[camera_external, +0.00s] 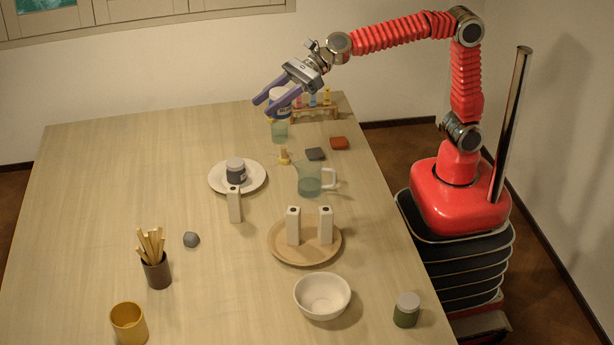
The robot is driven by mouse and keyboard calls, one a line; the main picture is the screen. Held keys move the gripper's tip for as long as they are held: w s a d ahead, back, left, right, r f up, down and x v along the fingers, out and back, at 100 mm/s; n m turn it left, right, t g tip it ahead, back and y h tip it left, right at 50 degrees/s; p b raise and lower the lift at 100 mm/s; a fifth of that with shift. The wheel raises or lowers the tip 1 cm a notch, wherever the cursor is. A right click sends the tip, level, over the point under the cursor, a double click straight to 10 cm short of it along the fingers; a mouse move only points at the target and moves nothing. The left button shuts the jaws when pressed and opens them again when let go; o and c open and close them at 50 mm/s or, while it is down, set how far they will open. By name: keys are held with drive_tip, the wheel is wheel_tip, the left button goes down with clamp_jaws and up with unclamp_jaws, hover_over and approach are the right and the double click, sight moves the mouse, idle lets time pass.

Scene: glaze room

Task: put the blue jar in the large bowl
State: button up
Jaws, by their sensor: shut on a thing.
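My gripper (268,104), with purple fingers, is shut on the blue jar (283,109) and holds it above the far end of the table. The jar has a pale lid and a blue and white body, partly hidden by the fingers. The large bowl (322,308) is white and stands at the near right of the table. It looks empty, and my gripper is far from it.
Below the jar stands a greenish glass (279,131). A rack of vials (316,113), a glass jug (311,181) and a wooden tray (305,259) with two white bottles stand between the gripper and the bowl. A white plate (256,184) bears a dark grey jar (236,172).

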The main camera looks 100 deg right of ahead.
drive_tip(key=w+a+n+g+y, duration=0.25)
drive_tip(key=a+n+y, duration=0.25)
drive_tip(key=a, duration=1.8)
drive_tip(key=s+a+f+n+g+y, duration=0.15)
drive_tip(key=s+a, duration=0.25)
drive_tip(key=a, duration=0.7)
drive_tip(key=s+a+f+n+g+y, duration=0.1)
drive_tip(key=s+a+f+n+g, duration=0.15)
drive_tip(key=a, duration=0.75)
wheel_tip(320, 180, down, 9)
drive_tip(key=shift+s+a+f+g, duration=0.15)
drive_tip(key=shift+s+g, duration=0.1)
drive_tip(key=shift+g, duration=0.2)
drive_tip(key=shift+f, duration=0.1)
drive_tip(key=shift+f, duration=3)
drive_tip(key=shift+f, duration=0.1)
drive_tip(key=shift+f, duration=1.8)
drive_tip(key=shift+f, duration=0.6)
